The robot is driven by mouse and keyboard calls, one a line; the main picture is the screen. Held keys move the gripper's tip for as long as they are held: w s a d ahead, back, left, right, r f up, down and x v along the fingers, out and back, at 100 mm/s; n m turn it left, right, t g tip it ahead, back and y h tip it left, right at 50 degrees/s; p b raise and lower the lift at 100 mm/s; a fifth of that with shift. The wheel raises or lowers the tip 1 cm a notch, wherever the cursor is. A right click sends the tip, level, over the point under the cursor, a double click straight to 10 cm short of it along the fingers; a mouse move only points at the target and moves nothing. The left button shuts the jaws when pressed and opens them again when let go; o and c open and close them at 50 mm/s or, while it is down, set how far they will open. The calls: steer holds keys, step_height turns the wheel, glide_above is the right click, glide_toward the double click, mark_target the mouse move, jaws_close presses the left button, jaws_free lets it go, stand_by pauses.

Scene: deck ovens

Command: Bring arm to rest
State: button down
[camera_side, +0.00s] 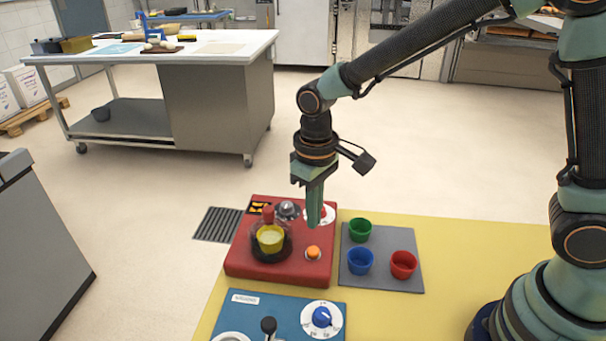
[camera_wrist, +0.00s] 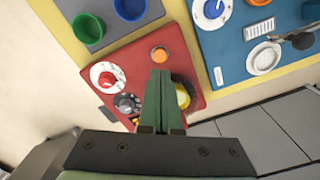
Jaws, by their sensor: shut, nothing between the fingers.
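My gripper (camera_side: 315,224) is shut and empty. It points down above the red box (camera_side: 262,214), between its knobs and the orange button (camera_side: 312,253). In the wrist view my closed fingers (camera_wrist: 158,76) stand in front of the red box and hide part of it. My arm reaches in from the right, bent downward at the wrist. Whether the fingertips touch the box cannot be told, but they look apart from it.
A grey tray (camera_side: 383,280) with green (camera_side: 360,229), blue (camera_side: 360,261) and red (camera_side: 403,264) cups lies to the right. A blue panel (camera_side: 272,304) with a dial (camera_side: 322,318) is in front. The yellow table top (camera_side: 470,240) is bare toward my base.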

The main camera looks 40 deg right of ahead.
steer(key=s+d+r+m+t, duration=0.3)
steer(key=s+d+r+t, duration=0.2)
steer(key=d+r, duration=0.8)
steer(key=s+d, duration=0.1)
steer(key=s, duration=0.2)
steer(key=shift+d+t, duration=0.3)
